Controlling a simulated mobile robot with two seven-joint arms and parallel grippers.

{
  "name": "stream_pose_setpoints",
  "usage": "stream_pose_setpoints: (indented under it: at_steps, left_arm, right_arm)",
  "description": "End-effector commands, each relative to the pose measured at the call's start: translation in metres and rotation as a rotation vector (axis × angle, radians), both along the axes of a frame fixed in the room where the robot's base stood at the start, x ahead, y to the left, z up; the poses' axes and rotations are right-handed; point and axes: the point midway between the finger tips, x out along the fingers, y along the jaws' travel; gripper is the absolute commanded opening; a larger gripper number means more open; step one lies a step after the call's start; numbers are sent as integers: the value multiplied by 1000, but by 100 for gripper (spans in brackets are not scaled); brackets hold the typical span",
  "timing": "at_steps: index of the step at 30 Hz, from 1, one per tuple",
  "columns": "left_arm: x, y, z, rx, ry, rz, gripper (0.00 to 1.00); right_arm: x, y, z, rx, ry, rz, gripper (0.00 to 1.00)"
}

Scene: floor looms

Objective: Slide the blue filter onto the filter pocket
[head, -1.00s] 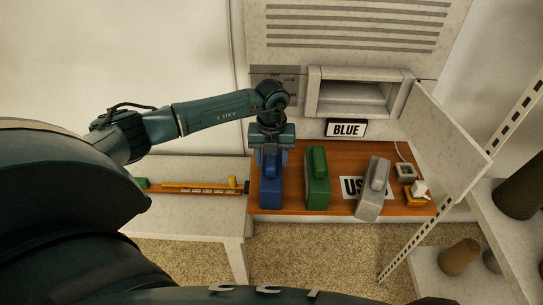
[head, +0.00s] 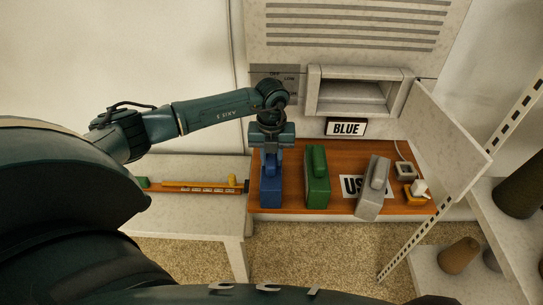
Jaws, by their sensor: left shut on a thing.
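The blue filter (head: 271,186) stands upright at the left end of the brown shelf board. My left gripper (head: 271,152) is directly above it, pointing down, shut on its raised top part; the fingertips are partly hidden. The filter pocket (head: 352,94) is a rectangular opening with a pale frame in the white cabinet, behind and to the right of the gripper. It looks empty. A sign reading BLUE (head: 346,128) stands just below it. My right gripper is not in view.
A green filter (head: 317,178) and a tilted grey filter (head: 373,188) stand to the right on the brown board (head: 285,208). A label lies partly under the grey one. An open white door panel (head: 447,125) bounds the right side. A white side table (head: 195,215) is at left.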

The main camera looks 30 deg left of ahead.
Motion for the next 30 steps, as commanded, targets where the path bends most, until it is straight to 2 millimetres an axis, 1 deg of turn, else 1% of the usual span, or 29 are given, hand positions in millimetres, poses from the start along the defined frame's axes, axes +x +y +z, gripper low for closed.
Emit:
stream_pose_setpoints:
  at_steps: [12,24,30]
  left_arm:
    - [0,0,28,0,-1,1,0]
    - [1,0,56,-1,-3,0,0]
    - [0,0,70,0,-2,0,0]
  right_arm:
    - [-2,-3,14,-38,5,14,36]
    - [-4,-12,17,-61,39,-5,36]
    - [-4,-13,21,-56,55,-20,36]
